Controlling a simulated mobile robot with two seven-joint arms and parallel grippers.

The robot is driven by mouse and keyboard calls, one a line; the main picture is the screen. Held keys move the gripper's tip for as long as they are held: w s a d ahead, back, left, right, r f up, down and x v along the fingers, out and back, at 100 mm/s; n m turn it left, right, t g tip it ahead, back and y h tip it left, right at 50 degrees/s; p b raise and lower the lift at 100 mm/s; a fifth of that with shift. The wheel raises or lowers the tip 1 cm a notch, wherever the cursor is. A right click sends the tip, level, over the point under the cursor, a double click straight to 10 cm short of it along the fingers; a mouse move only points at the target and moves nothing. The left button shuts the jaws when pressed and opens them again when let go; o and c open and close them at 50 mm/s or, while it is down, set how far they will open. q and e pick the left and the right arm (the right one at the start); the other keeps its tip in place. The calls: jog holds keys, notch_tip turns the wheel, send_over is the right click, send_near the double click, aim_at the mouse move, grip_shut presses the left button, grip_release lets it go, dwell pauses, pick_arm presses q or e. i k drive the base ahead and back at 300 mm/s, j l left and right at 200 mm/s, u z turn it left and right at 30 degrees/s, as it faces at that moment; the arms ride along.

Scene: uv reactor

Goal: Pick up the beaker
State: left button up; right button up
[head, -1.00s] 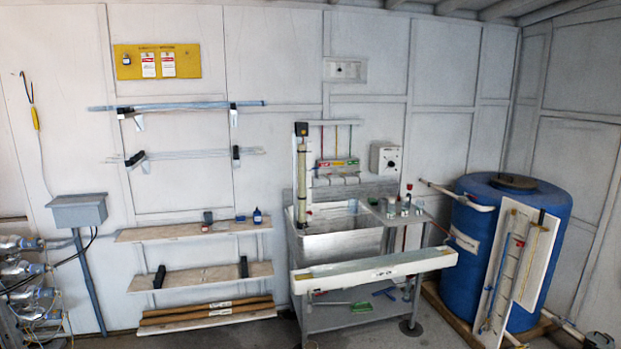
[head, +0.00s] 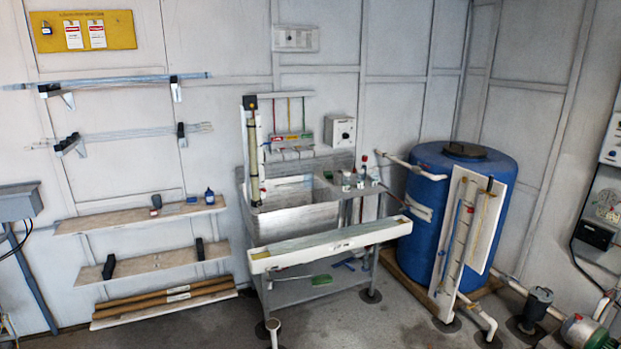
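Several small vessels (head: 347,182) stand on the metal side shelf (head: 372,191) at the right of the sink bench. One or more look like clear glass, and one of them may be the beaker. They are too small to tell apart. Neither of my grippers is in view.
The sink bench (head: 297,222) stands against the back wall with a long white trough (head: 330,246) across its front. A blue tank (head: 428,207) with a white pipe panel is to its right. Wall shelves (head: 140,215) are at left. Grey floor in front is mostly clear.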

aim_at(308, 177)
jog(key=i+l, duration=0.2)
jog(key=i, duration=0.25)
jog(key=i+l+z, duration=0.1)
jog(key=i, duration=0.35)
jog(key=i+l, duration=0.3)
jog(key=i, duration=0.15)
